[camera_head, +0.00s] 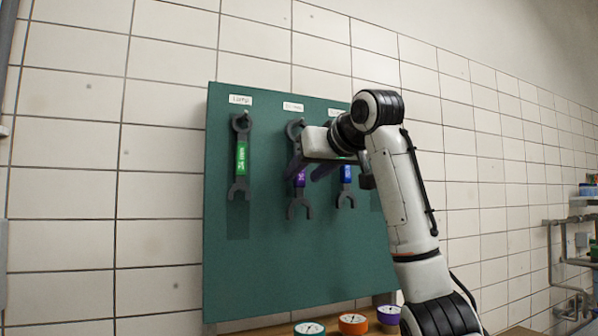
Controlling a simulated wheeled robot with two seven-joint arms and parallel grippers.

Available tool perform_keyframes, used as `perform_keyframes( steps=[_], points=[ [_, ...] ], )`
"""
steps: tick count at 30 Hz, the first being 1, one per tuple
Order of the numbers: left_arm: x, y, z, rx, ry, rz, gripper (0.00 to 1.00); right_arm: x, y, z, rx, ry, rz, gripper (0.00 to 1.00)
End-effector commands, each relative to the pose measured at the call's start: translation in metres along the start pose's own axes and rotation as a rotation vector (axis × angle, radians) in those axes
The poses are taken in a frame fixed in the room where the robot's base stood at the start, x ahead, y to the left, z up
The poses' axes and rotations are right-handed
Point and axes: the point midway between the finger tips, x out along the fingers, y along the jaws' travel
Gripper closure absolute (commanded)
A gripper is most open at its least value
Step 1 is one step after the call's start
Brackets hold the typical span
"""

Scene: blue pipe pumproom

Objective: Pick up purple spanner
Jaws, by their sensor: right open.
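The purple spanner (299,198) hangs upright on the green board, the middle one of the spanners in view. It is dark grey with a purple label on its handle. My right gripper (303,174) is open, reaching in from the right, with its fingers at the height of the purple label. In the picture the fingers lie to either side of the handle; I cannot tell how close they are in depth. The gripper hides part of the upper handle. My left gripper is not in view.
The green board (290,265) is on a white tiled wall. A green-labelled spanner (241,158) hangs to the left and a blue-labelled spanner (346,176) close to the right, partly behind my gripper. Orange (353,325), teal (309,329) and purple (389,315) gauges sit below the board.

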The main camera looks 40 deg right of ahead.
Motion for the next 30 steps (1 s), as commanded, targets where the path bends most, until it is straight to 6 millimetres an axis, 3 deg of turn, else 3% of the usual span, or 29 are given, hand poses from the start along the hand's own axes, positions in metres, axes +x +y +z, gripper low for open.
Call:
perform_keyframes(
  steps=[9,15,17,30],
  points=[
    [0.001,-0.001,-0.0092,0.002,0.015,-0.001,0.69,0.0072,0.0003,0.0001,0.001,0.001,0.0,0.59],
    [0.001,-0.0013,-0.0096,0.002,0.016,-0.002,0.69,0.0069,0.0003,0.0001,0.001,0.001,0.0,0.93],
    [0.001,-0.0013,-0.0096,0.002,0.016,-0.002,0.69,0.0069,0.0003,0.0001,0.001,0.001,0.0,1.0],
    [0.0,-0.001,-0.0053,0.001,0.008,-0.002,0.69,0.0048,-0.0002,-0.0051,0.003,0.006,-0.002,1.0]
  ],
)
